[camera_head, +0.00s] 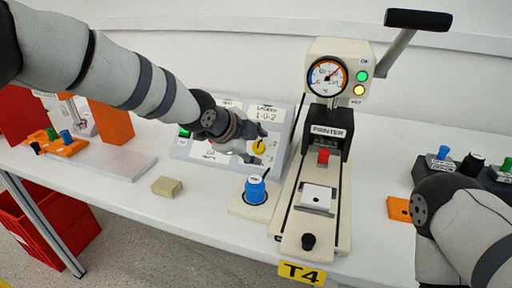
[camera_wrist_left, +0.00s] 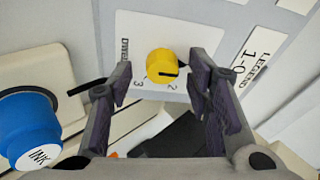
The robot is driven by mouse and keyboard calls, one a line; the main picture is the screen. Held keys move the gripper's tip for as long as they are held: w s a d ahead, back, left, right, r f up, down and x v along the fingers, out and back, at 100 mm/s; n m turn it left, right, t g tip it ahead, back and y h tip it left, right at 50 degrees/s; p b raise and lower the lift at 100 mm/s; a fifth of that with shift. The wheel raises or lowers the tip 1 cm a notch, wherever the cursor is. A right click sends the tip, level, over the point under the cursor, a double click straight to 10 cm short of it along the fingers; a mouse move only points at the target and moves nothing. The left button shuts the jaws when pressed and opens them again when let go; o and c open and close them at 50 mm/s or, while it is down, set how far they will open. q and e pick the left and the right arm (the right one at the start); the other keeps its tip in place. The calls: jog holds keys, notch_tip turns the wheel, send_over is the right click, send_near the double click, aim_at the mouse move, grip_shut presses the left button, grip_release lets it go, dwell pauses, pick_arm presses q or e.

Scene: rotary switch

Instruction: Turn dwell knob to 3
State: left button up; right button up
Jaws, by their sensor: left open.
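The yellow dwell knob (camera_head: 259,147) is on the sloped grey control panel (camera_head: 181,150). In the left wrist view the knob (camera_wrist_left: 161,66) sits on a white plate with a partly hidden label. The digits 3 and 2 show near its lower edge, and a dark pointer line on its face runs toward the right of the picture. My left gripper (camera_wrist_left: 160,84) is open, with one finger on each side of the knob in this view; contact cannot be told. In the head view my left gripper (camera_head: 247,150) is at the knob. My right gripper is out of view.
A blue ink pot (camera_head: 255,190) stands in front of the panel. The printer (camera_head: 325,150) with gauge and raised lever is just right. A tan block (camera_head: 167,187) lies on the white table. An orange fixture (camera_head: 62,144) is at left, and my right arm is at lower right.

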pick_arm(q)
jog(key=shift+w+d, duration=0.15)
jog(key=shift+w, duration=0.05)
jog(key=shift+c, duration=0.6)
grip_shut()
